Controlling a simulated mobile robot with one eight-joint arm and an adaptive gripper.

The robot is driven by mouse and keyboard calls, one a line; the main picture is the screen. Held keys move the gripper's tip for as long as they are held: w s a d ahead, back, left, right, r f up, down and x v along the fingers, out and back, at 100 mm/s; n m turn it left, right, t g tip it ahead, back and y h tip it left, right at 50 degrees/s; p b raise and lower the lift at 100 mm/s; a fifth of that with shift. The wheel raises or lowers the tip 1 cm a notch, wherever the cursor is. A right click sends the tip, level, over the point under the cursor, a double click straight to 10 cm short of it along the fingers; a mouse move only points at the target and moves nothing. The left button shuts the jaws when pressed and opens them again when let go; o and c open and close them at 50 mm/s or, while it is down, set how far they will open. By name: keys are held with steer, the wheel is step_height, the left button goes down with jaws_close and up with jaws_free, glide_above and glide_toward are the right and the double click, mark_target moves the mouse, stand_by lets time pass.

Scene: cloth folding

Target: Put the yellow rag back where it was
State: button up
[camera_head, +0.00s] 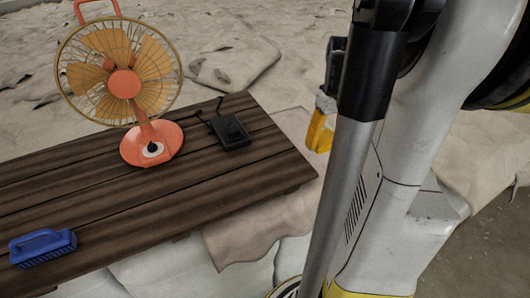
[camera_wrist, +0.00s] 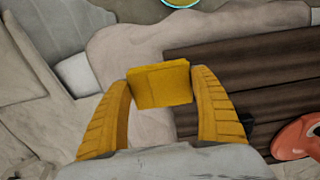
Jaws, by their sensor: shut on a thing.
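My gripper (camera_wrist: 160,88) has two curved yellow fingers. They are shut on the yellow rag (camera_wrist: 161,83), a small blocky piece held between the fingertips in the wrist view. In the head view my gripper (camera_head: 319,134) shows as a yellow shape beside my arm, just past the table's right end. There I cannot tell rag from fingers, and part of the gripper is hidden behind my arm. The wooden table (camera_head: 95,190) is dark brown and slatted; it also shows at the right of the wrist view (camera_wrist: 262,62).
On the table stand an orange fan (camera_head: 152,143), a black device (camera_head: 231,132) and a blue brush (camera_head: 42,247). The fan's base (camera_wrist: 296,138) shows in the wrist view. Rumpled pale cloth (camera_head: 240,240) covers the ground around.

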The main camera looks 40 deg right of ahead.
steer(key=b, duration=0.1)
glide_above(283, 168)
step_height(283, 168, down, 7)
step_height(283, 168, down, 4)
steer(key=shift+b, duration=0.3)
steer(key=shift+c, duration=0.5)
steer(key=o, duration=1.2)
steer(key=shift+c, duration=0.2)
steer(key=shift+r, duration=0.1)
